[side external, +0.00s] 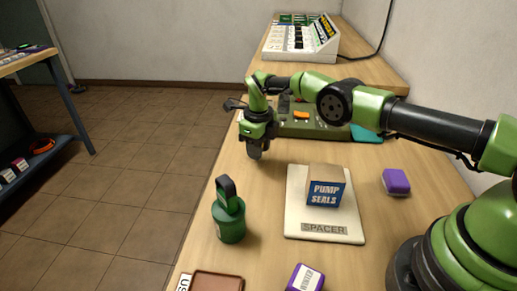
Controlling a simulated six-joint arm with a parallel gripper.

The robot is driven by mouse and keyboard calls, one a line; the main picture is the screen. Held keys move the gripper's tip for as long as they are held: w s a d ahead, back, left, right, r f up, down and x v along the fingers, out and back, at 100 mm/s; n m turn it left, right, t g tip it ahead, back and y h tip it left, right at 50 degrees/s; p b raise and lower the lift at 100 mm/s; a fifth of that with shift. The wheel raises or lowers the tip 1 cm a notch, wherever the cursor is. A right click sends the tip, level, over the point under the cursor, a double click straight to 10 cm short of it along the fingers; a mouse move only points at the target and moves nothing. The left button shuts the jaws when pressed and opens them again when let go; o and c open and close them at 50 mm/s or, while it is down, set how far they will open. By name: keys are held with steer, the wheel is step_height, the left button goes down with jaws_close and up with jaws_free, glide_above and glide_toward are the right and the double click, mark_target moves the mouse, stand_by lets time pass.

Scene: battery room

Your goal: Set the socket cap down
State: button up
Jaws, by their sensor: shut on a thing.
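My gripper (256,150) points down over the left part of the wooden workbench, in front of the green panel. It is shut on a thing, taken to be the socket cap. The cap is small and dark and cannot be told apart from the dark fingers at this size. I cannot tell whether it touches the bench top or hangs just above it.
A cream board (325,233) marked SPACER bears a PUMP SEALS box (325,187). A green canister (229,222) stands near the left edge. Purple boxes (396,182), a brown tray (216,281) and a green panel (305,128) are around. Bare wood (270,185) lies between.

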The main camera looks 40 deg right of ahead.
steer(key=shift+f, duration=0.25)
steer(key=o, duration=0.9)
steer(key=shift+r, duration=0.15)
